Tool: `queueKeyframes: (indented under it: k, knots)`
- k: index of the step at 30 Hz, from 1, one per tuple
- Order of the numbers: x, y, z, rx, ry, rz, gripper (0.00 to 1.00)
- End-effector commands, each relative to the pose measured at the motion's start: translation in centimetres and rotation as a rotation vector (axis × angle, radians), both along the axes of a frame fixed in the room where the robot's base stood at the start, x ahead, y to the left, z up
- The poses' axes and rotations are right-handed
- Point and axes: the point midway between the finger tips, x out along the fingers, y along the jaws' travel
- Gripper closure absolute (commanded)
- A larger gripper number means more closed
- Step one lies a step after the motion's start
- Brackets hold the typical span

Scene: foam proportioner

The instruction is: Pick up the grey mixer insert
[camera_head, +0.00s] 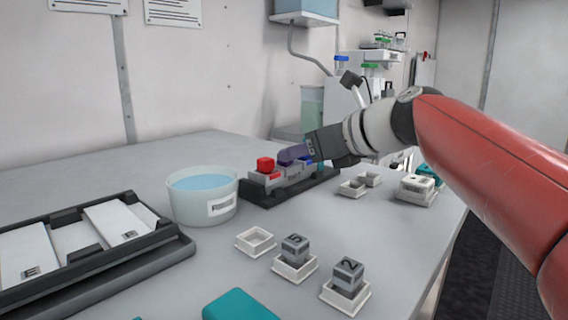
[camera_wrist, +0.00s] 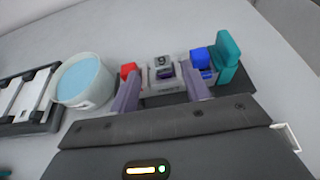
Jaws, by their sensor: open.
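A grey block with a dark digit (camera_wrist: 163,61) sits in the middle of the dark-based proportioner (camera_head: 254,194), between a red block (camera_head: 265,164) and a blue block (camera_wrist: 200,57). My gripper (camera_head: 293,154) is over the proportioner. In the wrist view its two purple fingers (camera_wrist: 161,76) are apart, one on each side of the grey block's slot; I cannot tell whether they touch anything. Two more grey numbered cubes stand on white trays at the front: one at the left (camera_head: 294,248), one marked 2 (camera_head: 347,276). Which grey piece is the mixer insert is not marked.
A tub of blue liquid (camera_head: 203,196) stands left of the proportioner. A black rack with white plates (camera_head: 90,243) is at the left. An empty white tray (camera_head: 255,241) lies in front. A teal piece (camera_wrist: 228,55) stands at the proportioner's right end.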

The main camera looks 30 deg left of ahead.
Motion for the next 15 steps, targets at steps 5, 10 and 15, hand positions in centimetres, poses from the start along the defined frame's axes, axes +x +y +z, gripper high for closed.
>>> queueKeyframes:
  k: [5,10,15]
  knots:
    - [1.0,2.5,-1.3,-0.002,0.002,0.004,0.53]
    - [1.2,3.1,-1.6,-0.001,-0.001,0.0,0.53]
    - [1.2,3.1,-1.5,-0.001,0.0,0.0,0.59]
